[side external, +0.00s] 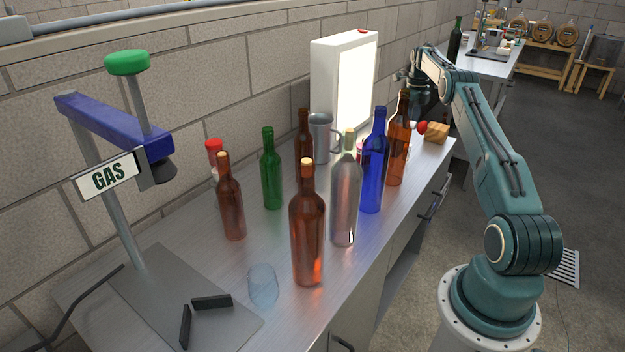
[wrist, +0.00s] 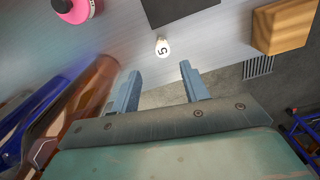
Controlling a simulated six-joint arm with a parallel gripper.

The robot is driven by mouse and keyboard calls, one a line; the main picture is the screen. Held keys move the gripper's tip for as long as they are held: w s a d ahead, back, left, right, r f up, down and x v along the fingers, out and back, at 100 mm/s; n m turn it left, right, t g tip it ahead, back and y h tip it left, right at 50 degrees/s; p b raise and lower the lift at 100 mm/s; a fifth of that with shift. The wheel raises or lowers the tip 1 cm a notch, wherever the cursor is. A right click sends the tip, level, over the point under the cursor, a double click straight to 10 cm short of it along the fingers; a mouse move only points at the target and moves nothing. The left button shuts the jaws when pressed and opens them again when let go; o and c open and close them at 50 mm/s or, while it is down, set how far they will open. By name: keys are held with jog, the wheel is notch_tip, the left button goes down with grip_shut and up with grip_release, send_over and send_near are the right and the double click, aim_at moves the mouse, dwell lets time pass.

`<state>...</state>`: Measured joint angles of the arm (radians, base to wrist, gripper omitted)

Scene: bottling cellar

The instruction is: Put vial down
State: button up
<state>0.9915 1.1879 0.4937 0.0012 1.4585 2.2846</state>
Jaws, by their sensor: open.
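My gripper (wrist: 159,77) is open in the wrist view, with nothing between its two blue-grey fingers. A small pale round-topped item marked "5" (wrist: 162,48), possibly the vial seen from above, is on the bench just beyond the fingertips, apart from them. In the side view my gripper is at the far end of the bench, and its fingertips are hidden or too small to make out. A small red and white item (side external: 422,128) shows below it; I cannot tell whether this is the vial.
An amber bottle (wrist: 88,105) and a blue bottle (wrist: 35,110) stand close left of my fingers. A wooden block (wrist: 282,26) is at right, a pink item (wrist: 75,8) at upper left. Several bottles and a lit panel (side external: 358,88) occupy the bench (side external: 190,255).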

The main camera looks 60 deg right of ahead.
jog(key=w+a+r+n+t+h, duration=0.1)
jog(key=w+a+r+n, duration=0.3)
jog(key=a+r, duration=0.3)
jog(key=w+a+r+n, duration=0.4)
jog(key=a+r+n, duration=0.1)
jog(key=a+r, duration=0.2)
jog(key=s+a+r+n, duration=0.1)
jog(key=a+r+n, duration=0.2)
jog(key=a, duration=0.3)
jog(key=s+a+r+n+t, duration=0.1)
jog(key=a+r+n, duration=0.2)
jog(key=a, duration=0.3)
jog(key=s+a+r+n, duration=0.1)
jog(key=a+r+n, duration=0.25)
jog(key=a, duration=0.25)
jog(key=s+a+r+n+t, duration=0.1)
jog(key=s+a+n, duration=0.4)
jog(key=a, duration=0.3)
jog(key=s+a+r+n+t, duration=0.1)
jog(key=s+a+n, duration=0.35)
jog(key=a, duration=0.25)
jog(key=s+a+f+n, duration=0.3)
jog(key=s+a+n, duration=0.1)
jog(key=s, duration=0.3)
jog(key=s+a+f+n+t+y, duration=0.1)
jog(key=s+a+f+n, duration=0.3)
jog(key=s, duration=0.3)
jog(key=shift+a+f+n+t, duration=0.2)
jog(key=shift+a+n+t, duration=0.15)
jog(key=shift+n, duration=0.45)
